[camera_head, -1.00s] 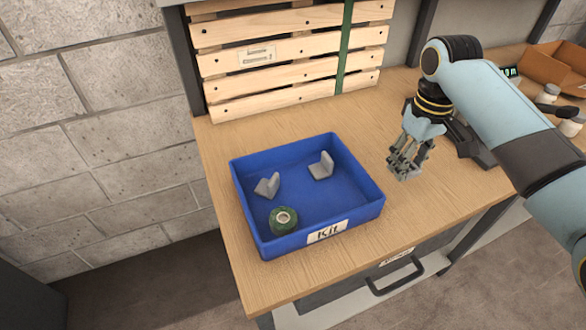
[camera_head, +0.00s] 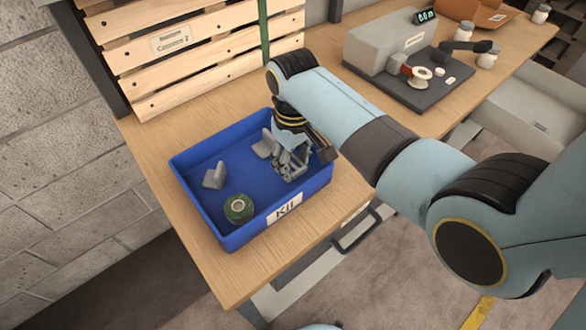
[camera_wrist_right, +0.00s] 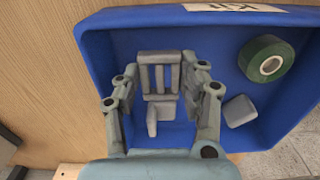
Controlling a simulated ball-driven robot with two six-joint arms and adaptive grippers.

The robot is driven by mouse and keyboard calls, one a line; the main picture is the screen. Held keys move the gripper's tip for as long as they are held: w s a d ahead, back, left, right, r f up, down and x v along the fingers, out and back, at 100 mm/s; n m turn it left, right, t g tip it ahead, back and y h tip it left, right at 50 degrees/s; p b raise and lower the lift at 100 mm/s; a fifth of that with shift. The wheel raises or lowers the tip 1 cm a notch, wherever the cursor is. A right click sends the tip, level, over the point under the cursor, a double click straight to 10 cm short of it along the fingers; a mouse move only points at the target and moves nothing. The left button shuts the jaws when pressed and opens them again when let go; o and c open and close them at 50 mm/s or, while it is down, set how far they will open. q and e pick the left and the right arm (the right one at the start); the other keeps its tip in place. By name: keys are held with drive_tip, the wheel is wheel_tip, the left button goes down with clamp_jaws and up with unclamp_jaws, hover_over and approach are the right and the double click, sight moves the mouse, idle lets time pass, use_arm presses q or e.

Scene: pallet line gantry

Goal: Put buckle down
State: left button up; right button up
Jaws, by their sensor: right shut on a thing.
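My right gripper (camera_head: 288,176) is over the right part of the blue tray (camera_head: 282,211), labelled "Kit". In the right wrist view the gripper (camera_wrist_right: 160,85) is shut on a grey slotted buckle (camera_wrist_right: 160,72), held between its fingertips. The tray's inside lies below the buckle; I cannot tell whether the buckle touches the floor. In the head view the gripper largely hides the buckle. A grey corner piece (camera_head: 262,147) is close beside the gripper. My left gripper is not in view.
The tray also holds another grey corner piece (camera_head: 214,177) and a green tape roll (camera_head: 238,208). A slatted wooden pallet (camera_head: 190,48) stands behind. A grey device (camera_head: 398,58) sits on the bench to the right. The tray's middle floor is clear.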

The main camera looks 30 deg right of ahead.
sight(294, 165)
wheel_tip(294, 165, down, 4)
drive_tip(key=shift+r, duration=0.2)
drive_tip(key=shift+f, duration=0.1)
drive_tip(key=o, duration=1.2)
drive_tip(key=shift+f, duration=0.1)
wheel_tip(294, 165, up, 12)
drive_tip(key=shift+r+p, duration=0.15)
drive_tip(key=shift+p, duration=0.35)
